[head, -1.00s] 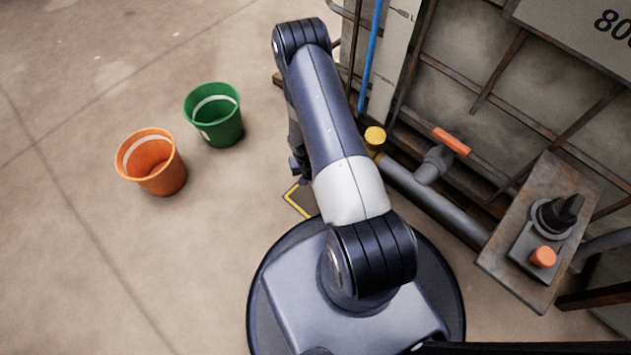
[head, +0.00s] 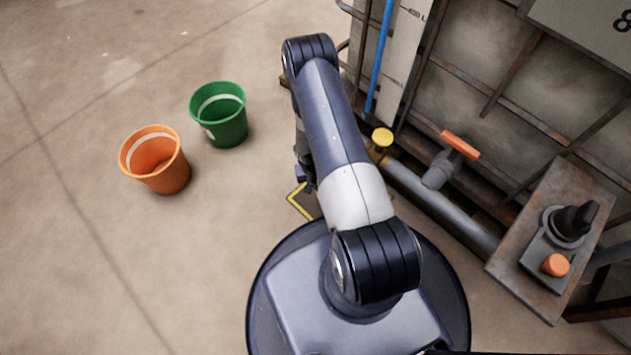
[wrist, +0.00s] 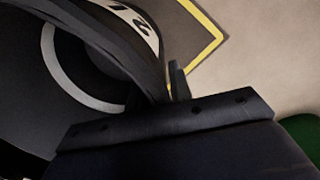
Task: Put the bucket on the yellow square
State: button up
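An orange bucket (head: 172,178) and a green bucket (head: 232,132) stand upright on the floor at left in the head view. Both look empty. The yellow square (head: 293,200) is an outline on the floor, mostly hidden by my arm and base. One corner of it shows in the wrist view (wrist: 216,38). My gripper (head: 304,178) hangs by the square, largely hidden behind my arm and apart from both buckets. In the wrist view, the fingers are too hidden to tell their opening. A bit of green (wrist: 303,130) shows at the right edge there.
A caged vat (head: 480,75) stands at right with a pipe (head: 430,195), a yellow cap (head: 382,137), an orange-handled valve (head: 460,144) and a control box (head: 555,240). The floor around and left of the buckets is clear.

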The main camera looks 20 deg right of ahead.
jog(key=shift+o, duration=0.2)
jog(key=shift+r, duration=0.1)
notch_tip(320, 180, up, 12)
jog(key=a+p, duration=0.1)
jog(key=p, duration=0.3)
jog(key=shift+w+p, duration=0.15)
jog(key=shift+p, duration=0.25)
jog(key=shift+o, duration=0.5)
dwell(0.5)
